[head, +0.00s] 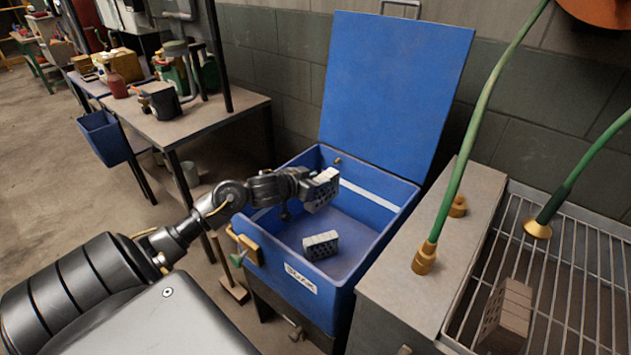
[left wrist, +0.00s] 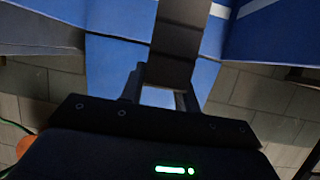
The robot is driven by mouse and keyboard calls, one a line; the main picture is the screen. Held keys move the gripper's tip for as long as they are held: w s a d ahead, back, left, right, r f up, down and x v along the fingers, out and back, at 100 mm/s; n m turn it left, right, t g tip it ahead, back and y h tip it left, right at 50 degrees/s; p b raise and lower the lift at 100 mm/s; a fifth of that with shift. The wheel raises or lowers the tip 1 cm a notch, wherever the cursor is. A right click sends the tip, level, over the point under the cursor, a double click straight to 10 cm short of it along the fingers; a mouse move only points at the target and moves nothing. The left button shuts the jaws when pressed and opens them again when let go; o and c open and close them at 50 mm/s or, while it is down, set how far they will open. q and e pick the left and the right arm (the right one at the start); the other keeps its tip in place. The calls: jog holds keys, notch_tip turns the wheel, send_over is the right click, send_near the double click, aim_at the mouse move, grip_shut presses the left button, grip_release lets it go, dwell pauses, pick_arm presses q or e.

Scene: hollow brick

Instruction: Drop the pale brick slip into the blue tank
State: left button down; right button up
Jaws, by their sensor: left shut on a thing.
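The blue tank (head: 268,262) stands in the middle of the head view with its lid (head: 395,95) raised against the wall. My left gripper (head: 308,184) is over the tank's opening, shut on a pale brick slip with holes (head: 324,193). The held slip is above the tank floor, tilted, and looks dark in the left wrist view (left wrist: 178,45). Another grey brick with holes (head: 321,246) lies inside on the tank floor. The gripper's fingers (left wrist: 160,82) partly hide the held slip. My right gripper is not in view.
A grey ledge with green hoses (head: 430,245) stands right of the tank. A brownish brick (head: 507,315) sits on the wire rack beyond it. A cluttered workbench (head: 185,120) with a blue bin (head: 103,137) stands at the left. Tank floor around the lying brick is clear.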

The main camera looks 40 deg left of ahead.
pick_arm(q)
jog(key=shift+r, duration=0.1)
jog(key=c, duration=1.4)
grip_release()
jog(key=o, duration=0.5)
jog(key=shift+c, duration=0.2)
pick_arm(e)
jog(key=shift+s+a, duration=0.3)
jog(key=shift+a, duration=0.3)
pick_arm(q)
jog(key=p+v, duration=0.1)
jog(key=v, duration=0.9)
jog(key=shift+s, duration=0.4)
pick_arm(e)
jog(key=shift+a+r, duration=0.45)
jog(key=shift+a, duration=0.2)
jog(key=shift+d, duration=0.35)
